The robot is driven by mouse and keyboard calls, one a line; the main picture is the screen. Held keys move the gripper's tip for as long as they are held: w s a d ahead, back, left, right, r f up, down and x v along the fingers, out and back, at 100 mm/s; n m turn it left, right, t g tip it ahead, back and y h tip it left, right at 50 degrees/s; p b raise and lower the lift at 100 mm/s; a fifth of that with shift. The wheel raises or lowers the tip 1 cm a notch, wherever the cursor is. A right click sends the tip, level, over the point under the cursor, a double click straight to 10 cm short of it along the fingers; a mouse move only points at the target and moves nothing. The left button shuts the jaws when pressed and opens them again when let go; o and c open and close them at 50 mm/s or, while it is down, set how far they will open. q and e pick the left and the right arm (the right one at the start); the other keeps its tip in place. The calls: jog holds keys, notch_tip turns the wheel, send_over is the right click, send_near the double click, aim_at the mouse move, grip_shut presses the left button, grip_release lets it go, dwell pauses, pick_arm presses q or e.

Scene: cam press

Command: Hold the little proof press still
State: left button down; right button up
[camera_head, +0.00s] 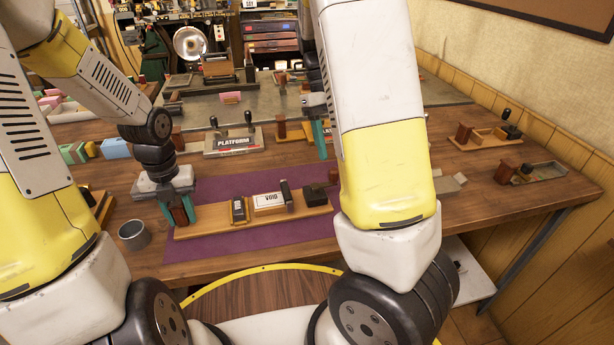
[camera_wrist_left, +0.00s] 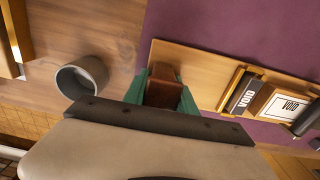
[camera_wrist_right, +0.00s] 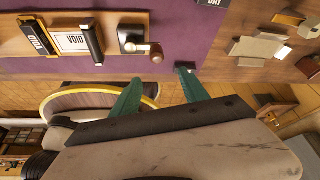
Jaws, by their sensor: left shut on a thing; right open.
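The little proof press is a long light-wood board (camera_head: 222,227) on the purple mat (camera_head: 210,190). It bears a brown wooden block (camera_wrist_left: 163,92) at its left end, a dark VOID stamp block (camera_head: 239,210), a white VOID card (camera_head: 269,201), a dark roller or bar (camera_head: 287,193) and a black block (camera_head: 315,195) at the right. The right wrist view shows a brown-knobbed lever (camera_wrist_right: 140,46) on the black block. My left gripper (camera_head: 180,213) is shut on the brown end block. My right gripper (camera_wrist_right: 158,88) is open and empty, apart from the press.
A grey metal cup (camera_head: 134,235) stands left of the press. A press marked PLATFORM (camera_head: 234,142) stands behind it. Other wooden presses (camera_head: 484,136) (camera_head: 531,172) are at the right. Pink and green blocks (camera_head: 73,152) lie at the left. The mat in front is clear.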

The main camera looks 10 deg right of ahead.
jog(key=shift+v, duration=1.6)
jog(key=v, duration=1.2)
pick_arm(q)
jog(key=c, duration=1.1)
grip_release()
jog(key=shift+r, duration=3)
